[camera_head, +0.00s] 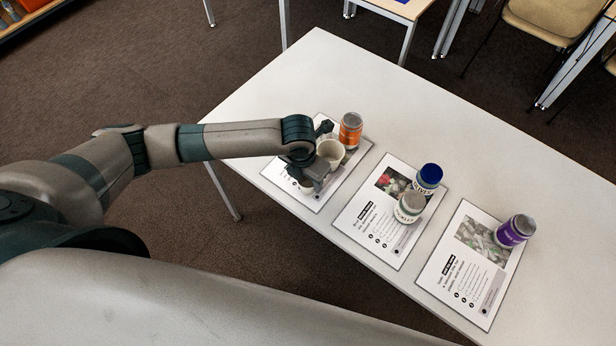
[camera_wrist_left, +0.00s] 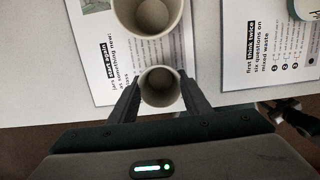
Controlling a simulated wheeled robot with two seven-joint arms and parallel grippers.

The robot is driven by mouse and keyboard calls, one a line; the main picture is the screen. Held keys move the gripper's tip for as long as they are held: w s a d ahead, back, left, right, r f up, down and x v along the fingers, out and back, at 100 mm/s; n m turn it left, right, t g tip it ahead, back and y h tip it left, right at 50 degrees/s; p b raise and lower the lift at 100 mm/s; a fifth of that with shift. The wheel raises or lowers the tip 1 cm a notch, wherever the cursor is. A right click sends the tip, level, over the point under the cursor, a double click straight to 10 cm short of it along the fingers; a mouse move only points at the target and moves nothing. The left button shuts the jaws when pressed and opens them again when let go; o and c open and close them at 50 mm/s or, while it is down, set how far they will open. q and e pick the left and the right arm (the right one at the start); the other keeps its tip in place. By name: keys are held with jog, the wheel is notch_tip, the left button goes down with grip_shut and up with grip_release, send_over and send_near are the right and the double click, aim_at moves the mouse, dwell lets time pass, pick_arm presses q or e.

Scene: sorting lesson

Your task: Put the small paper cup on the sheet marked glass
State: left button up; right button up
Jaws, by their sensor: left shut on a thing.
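My left gripper (camera_head: 308,170) is over the left sheet (camera_head: 318,202). In the left wrist view, the left gripper (camera_wrist_left: 160,98) is shut on a small pale paper cup (camera_wrist_left: 160,87), upright with its open mouth showing. A second, larger-looking pale cup (camera_head: 331,151) stands just beyond it on the same sheet; it also shows in the left wrist view (camera_wrist_left: 148,18). I cannot tell whether the held cup touches the sheet.
An orange jar (camera_head: 350,130) stands at the left sheet's far edge. The middle sheet (camera_head: 366,224), about mixed waste, bears a blue-lidded jar (camera_head: 428,178) and a pale container (camera_head: 409,206). A purple jar (camera_head: 514,231) stands on the right sheet (camera_head: 466,277). The far white table (camera_head: 400,105) is clear.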

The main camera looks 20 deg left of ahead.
aim_at(304, 192)
pick_arm(q)
jog(key=shift+f, duration=0.35)
jog(key=o, duration=1)
jog(key=shift+f, duration=0.1)
notch_tip(304, 192, up, 12)
jog(key=s+b, duration=0.1)
jog(key=b, duration=0.1)
jog(key=shift+s+a, duration=0.3)
jog(key=shift+s, duration=0.05)
